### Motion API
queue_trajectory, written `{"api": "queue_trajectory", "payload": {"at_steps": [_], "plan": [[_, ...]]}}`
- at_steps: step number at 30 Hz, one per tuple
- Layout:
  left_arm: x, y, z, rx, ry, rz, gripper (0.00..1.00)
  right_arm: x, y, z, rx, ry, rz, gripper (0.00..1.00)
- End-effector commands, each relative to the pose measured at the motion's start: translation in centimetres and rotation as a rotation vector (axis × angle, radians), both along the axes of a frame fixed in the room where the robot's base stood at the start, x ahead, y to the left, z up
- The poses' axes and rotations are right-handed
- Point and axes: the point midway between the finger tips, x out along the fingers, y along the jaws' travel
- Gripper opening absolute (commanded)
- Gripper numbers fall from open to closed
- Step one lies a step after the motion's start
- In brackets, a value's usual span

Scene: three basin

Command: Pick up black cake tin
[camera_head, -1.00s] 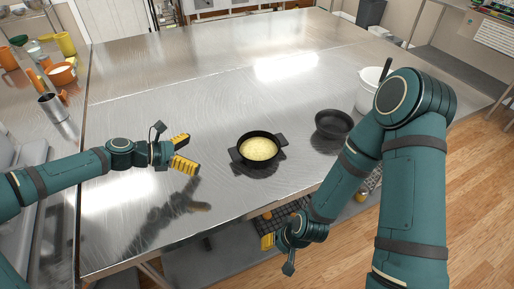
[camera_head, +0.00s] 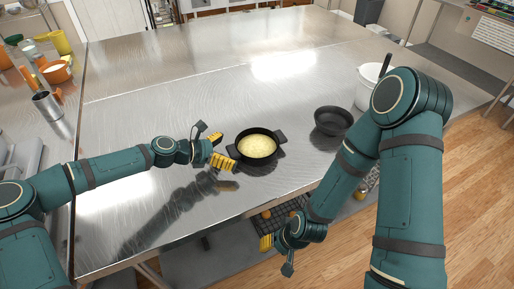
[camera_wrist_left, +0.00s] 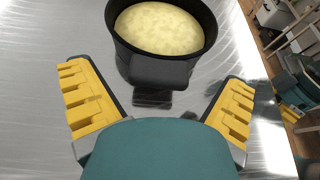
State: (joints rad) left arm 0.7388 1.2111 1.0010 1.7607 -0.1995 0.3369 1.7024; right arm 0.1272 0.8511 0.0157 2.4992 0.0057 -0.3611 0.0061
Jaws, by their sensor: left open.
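A round black tin (camera_head: 257,158) with two side handles holds something pale yellow and stands upright on the steel table. It also shows at the top of the left wrist view (camera_wrist_left: 160,66), with its near handle pointing toward me. My left gripper (camera_head: 228,150) is open and empty, just left of the tin. In the left wrist view its yellow fingers (camera_wrist_left: 158,82) are spread either side of the near handle, with gaps on both sides. My right gripper (camera_head: 267,242) hangs low by the table's front edge; only part of its yellow fingers shows.
A dark empty bowl (camera_head: 333,122) stands right of the tin. A white pot (camera_head: 370,88) is behind my right arm. The table (camera_head: 170,70) is clear behind and left of the tin. Orange and yellow containers and a metal cup (camera_head: 47,105) stand on the left counter.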

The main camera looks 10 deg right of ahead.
Motion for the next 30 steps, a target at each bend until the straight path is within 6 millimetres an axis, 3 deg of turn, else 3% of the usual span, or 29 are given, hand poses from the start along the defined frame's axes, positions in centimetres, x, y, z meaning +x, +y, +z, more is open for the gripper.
{"api": "queue_trajectory", "payload": {"at_steps": [4,13,20,30], "plan": [[0.5,-1.6,-0.7,-0.001,0.001,-0.001,1.00,-0.1,0.0,-0.2,0.000,0.002,0.001,0.47],[0.6,-1.9,-0.8,0.000,0.000,0.001,1.00,-0.1,0.0,-0.2,0.000,0.002,0.002,0.47],[0.6,-1.9,-0.8,0.000,0.000,0.000,0.20,-0.1,0.0,-0.2,0.000,0.002,0.001,0.47],[0.6,-1.9,-0.8,0.000,0.000,0.001,0.20,-0.1,0.0,-0.2,0.000,0.002,0.001,0.47]]}}
